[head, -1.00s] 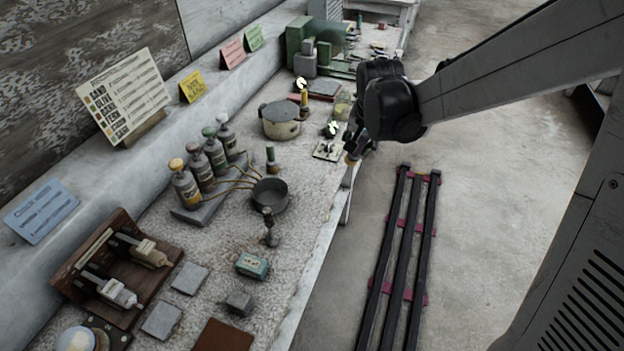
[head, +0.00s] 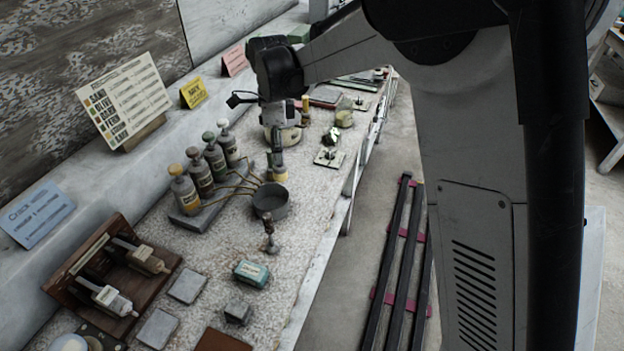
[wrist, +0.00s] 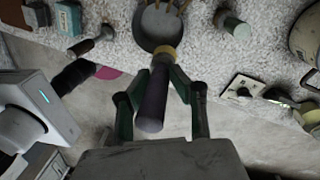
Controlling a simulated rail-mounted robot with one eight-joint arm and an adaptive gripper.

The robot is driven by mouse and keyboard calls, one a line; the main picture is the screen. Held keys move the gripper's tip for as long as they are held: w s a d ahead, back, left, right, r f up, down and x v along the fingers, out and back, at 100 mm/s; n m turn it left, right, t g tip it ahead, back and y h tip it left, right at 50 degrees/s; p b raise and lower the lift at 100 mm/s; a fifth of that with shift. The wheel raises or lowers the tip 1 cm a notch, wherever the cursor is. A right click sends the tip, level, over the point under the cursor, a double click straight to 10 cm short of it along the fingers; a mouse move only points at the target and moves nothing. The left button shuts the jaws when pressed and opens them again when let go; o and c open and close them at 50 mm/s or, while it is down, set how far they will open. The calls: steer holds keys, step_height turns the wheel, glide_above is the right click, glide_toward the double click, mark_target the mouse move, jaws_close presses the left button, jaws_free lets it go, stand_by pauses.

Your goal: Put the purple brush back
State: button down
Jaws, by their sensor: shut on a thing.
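The purple brush (wrist: 152,100) is between the two fingers of my gripper (wrist: 160,100) in the wrist view. Its dark purple handle points toward the camera and a yellowish collar (wrist: 165,52) shows at its far end. The brush tip cannot be told from the dish behind it. In the head view my gripper (head: 279,168) points down over the bench, close to the round grey dish (head: 270,203). The brush is not clearly visible there. The dish (wrist: 158,26) shows beyond the brush in the wrist view.
Several capped bottles (head: 200,170) with yellow tubes stand left of the dish. A lidded pot (head: 288,133) is behind my gripper. A small white plate (head: 330,158) lies right, near the bench edge.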

steer(key=shift+w+d+f+p, duration=0.25)
steer(key=shift+w+d+f, duration=1.05)
steer(key=shift+f, duration=0.45)
steer(key=shift+w+d+f+p, duration=0.25)
steer(key=shift+w+d+f, duration=0.8)
steer(key=shift+d+f, duration=0.65)
steer(key=shift+w+d+f+p, duration=0.25)
steer(key=shift+w+d+f, duration=1)
steer(key=shift+f, duration=0.6)
steer(key=shift+f, duration=0.1)
steer(key=c, duration=1.5)
jaws_free()
steer(key=shift+c, duration=0.2)
